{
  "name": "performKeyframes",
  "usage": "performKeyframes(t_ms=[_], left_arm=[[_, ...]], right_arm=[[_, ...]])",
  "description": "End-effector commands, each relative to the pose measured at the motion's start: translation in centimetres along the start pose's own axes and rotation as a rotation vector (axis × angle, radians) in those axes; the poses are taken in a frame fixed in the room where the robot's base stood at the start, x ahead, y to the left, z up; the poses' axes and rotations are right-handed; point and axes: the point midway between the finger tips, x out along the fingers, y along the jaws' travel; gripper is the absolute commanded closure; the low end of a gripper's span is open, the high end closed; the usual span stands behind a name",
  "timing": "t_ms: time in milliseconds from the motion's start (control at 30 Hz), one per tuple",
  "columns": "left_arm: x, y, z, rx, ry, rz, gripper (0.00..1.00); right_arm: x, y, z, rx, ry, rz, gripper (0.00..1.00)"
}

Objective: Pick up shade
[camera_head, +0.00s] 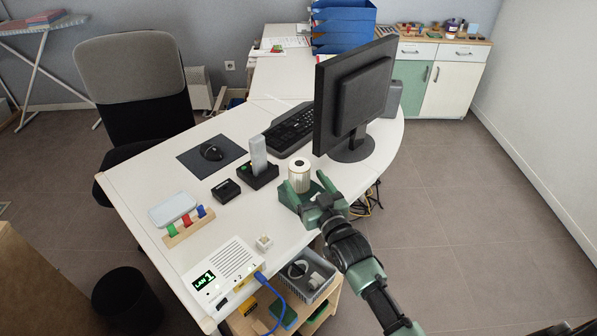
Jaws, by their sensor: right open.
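The shade (299,177) looks like a small cream, ribbed cylinder with a dark hole in its top. It stands upright on the white desk (240,200), in front of the monitor. My right gripper (306,190) is green and comes in from the lower right. It is open, with one finger at the left of the shade's lower part and the other at its right. The gripper hides part of the shade's base, and I cannot tell whether the fingers touch it. My left gripper is not in view.
The monitor (352,95) stands close behind the shade. A black dock with a grey handset (258,155) is to its left, and a keyboard (292,128) is behind. A white box with a green display (222,272) and a small cream cube (264,243) stand nearer. The desk's right edge is close.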

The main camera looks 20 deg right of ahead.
Motion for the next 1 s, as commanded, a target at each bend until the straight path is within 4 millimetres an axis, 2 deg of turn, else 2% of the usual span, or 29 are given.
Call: performKeyframes(t_ms=[100,233,533,567,700,800,1000], left_arm=[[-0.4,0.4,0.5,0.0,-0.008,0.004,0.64],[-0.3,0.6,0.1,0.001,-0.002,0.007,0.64],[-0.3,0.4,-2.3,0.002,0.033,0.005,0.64],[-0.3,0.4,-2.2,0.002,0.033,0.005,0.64],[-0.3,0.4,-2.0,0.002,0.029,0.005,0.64],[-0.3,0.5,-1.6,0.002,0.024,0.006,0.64],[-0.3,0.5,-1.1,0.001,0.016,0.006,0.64]], right_arm=[[2.0,-0.1,-0.4,0.001,0.002,0.0,0.24],[3.6,-0.1,-0.3,0.001,0.001,0.0,0.24],[4.2,-0.1,-0.2,0.001,0.0,0.0,0.24],[4.2,-0.1,-0.2,0.001,0.0,0.0,0.3],[4.2,-0.1,-0.2,0.001,0.0,0.0,0.69],[4.2,-0.1,-0.3,0.001,0.001,0.0,0.94],[4.2,-0.1,-0.3,0.0,0.001,0.0,0.94]])
